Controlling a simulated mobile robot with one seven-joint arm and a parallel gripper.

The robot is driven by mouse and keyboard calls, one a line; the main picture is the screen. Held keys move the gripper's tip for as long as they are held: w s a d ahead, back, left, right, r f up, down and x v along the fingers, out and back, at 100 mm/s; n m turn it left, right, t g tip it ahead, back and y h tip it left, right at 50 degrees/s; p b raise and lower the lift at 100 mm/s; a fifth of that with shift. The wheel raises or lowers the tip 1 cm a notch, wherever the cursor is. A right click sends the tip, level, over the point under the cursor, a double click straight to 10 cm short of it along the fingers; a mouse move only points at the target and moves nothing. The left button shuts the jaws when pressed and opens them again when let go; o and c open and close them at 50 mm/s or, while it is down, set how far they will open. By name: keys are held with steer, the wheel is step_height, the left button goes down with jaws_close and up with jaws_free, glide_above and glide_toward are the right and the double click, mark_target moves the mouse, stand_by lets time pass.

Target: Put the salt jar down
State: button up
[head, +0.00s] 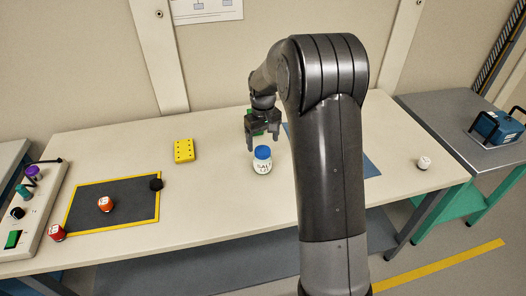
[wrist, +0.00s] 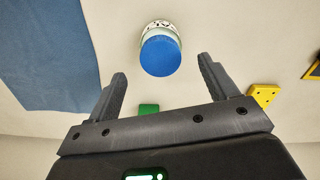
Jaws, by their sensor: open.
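The salt jar (head: 262,160), a small white-labelled jar with a blue lid, stands upright on the cream table (head: 225,215), right of the yellow block. In the wrist view the jar (wrist: 161,52) shows from above, beyond the fingertips and roughly midway between their lines. My gripper (head: 263,146) is open and empty, and in the head view it hangs just behind and above the jar. In the wrist view its two fingers (wrist: 162,78) are spread apart, with neither touching the jar.
A small white jar (head: 424,163) stands far right. A blue mat (wrist: 45,55) and a green item (wrist: 148,110) are near my gripper.

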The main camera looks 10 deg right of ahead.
step_height(320, 180, up, 3)
steer(key=shift+r, duration=0.15)
steer(key=s+a+r+m+t, duration=0.1)
steer(key=s+r+m+t, duration=0.15)
steer(key=s+r, duration=1.15)
steer(key=s+a+m+t, duration=0.1)
steer(key=s+t, duration=0.2)
steer(key=s, duration=1.7)
steer(key=shift+s, duration=0.15)
